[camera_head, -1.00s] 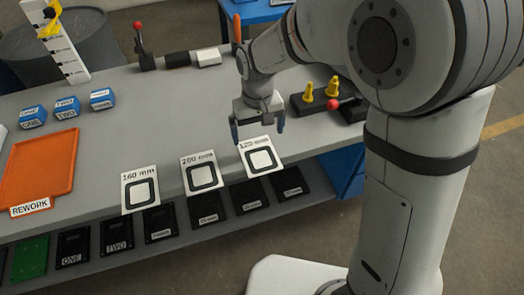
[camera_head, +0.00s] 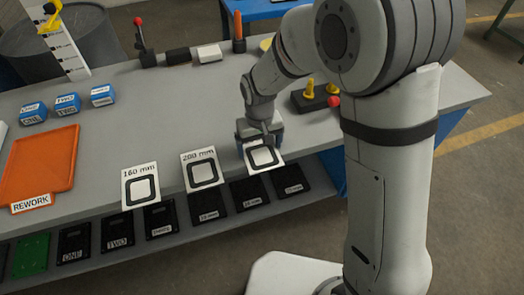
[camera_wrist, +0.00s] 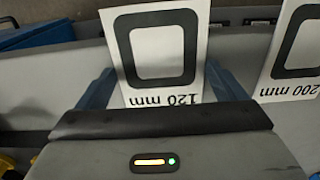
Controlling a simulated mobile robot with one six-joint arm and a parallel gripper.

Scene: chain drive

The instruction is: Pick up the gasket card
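Three white gasket cards with black square outlines lie along the front edge of the grey bench: the 160 mm card (camera_head: 141,188), the 200 mm card (camera_head: 201,170) and the 120 mm card (camera_head: 263,157). My gripper (camera_head: 261,138) is low over the lettered end of the 120 mm card and covers its label in the head view. In the wrist view the 120 mm card (camera_wrist: 159,51) lies between my two blue fingers, with a gap on each side. My gripper is open. The fingertips are partly hidden behind the gripper body. The 200 mm card (camera_wrist: 297,50) is at right there.
An orange REWORK tray (camera_head: 43,166) and several blue labelled blocks (camera_head: 67,108) are on the left. Yellow knobs and a red knob (camera_head: 333,102) stand close right of my gripper. Black labelled plates (camera_head: 210,206) lie on a lower shelf. The bench middle is clear.

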